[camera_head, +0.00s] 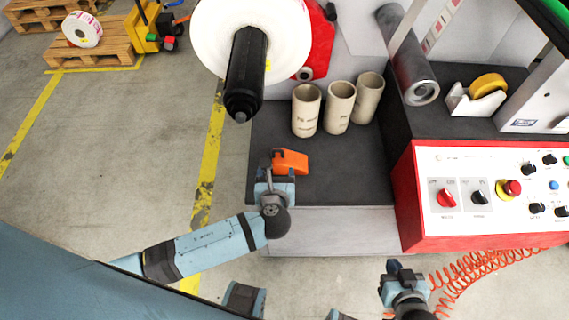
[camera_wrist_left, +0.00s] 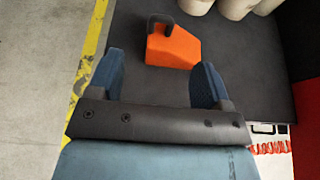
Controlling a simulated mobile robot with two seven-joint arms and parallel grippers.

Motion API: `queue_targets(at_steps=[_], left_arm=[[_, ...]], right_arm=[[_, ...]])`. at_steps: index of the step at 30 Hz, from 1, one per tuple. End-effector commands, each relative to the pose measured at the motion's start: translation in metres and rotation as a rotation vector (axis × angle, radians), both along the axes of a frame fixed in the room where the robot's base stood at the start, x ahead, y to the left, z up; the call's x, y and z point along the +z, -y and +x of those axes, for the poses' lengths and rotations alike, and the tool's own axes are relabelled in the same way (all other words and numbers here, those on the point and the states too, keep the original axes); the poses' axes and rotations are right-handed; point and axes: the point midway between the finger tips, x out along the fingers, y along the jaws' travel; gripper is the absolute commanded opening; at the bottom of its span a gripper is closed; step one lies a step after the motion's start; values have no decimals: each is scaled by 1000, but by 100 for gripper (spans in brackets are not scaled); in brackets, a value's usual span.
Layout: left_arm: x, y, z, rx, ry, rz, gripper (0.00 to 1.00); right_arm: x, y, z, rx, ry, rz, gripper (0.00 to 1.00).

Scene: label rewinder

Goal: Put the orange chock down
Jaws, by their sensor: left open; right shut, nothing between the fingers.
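The orange chock (camera_head: 292,161) sits on the dark shelf (camera_head: 345,180) near its left edge, with a dark handle at its left end. In the left wrist view the chock (camera_wrist_left: 174,49) lies just beyond my open fingers, and its dark handle curves up over it. My left gripper (camera_head: 275,168) is open and empty, close in front of the chock; it also shows in the left wrist view (camera_wrist_left: 155,80), with its fingers apart. My right gripper (camera_head: 394,267) is shut and empty, low in the picture in front of the red control box.
Several cardboard cores (camera_head: 340,107) stand at the back of the shelf. A black spindle (camera_head: 246,70) with a white roll juts out above its left side. The red control box (camera_head: 490,195) bounds the right, with a coiled orange hose (camera_head: 470,280) below.

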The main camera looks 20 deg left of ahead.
Motion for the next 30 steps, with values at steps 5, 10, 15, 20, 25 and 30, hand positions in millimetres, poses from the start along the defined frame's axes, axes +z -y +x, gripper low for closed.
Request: queue_targets(at_steps=[5, 10, 15, 20, 25, 30], left_arm=[[-13, -9, 33, 1, 1, -2, 72], [-24, -16, 58, 2, 0, -4, 72], [-28, -19, 68, 1, 0, -6, 72], [-31, -23, 86, 3, 0, -4, 72], [-40, -29, 109, 2, -1, -5, 72], [-44, -30, 115, 0, -1, -7, 72]], right_arm=[[-1, 0, 0, -1, 0, 1, 0], [-2, 0, 0, -1, 0, 1, 0], [-2, 0, 0, -1, 0, 1, 0], [-1, 0, 0, -1, 0, 0, 0], [-1, 0, 0, -1, 0, 0, 0], [-2, 0, 0, -1, 0, 0, 0]])
